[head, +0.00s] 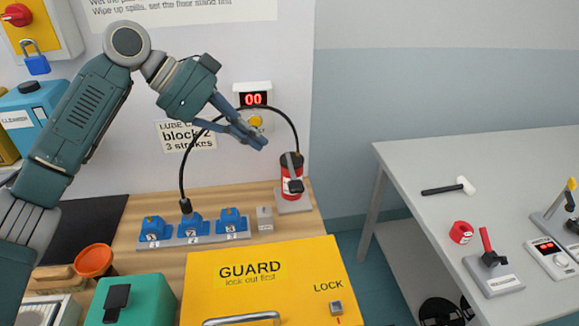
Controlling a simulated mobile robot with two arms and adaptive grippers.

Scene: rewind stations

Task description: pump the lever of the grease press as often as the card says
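The grease press (292,188) is a red canister with a dark lever (295,172) on a grey base at the wooden bench's right end. Its black hose (270,106) arches left and ends at the middle blue block (193,226), labelled 2. The card (187,136) on the wall reads "block", partly covered, and "3 strokes". A counter (254,99) above shows 00. My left gripper (261,143) is in front of the wall, above and left of the press, apart from the lever. Its fingertips are together with nothing between them. My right gripper is out of view.
A yellow guard box (265,265) and a green box (130,300) fill the bench front. An orange bowl (95,260) stands left. A grey table (470,160) at right bears a mallet (448,187), a red-lever device (488,250) and a red roll (461,232).

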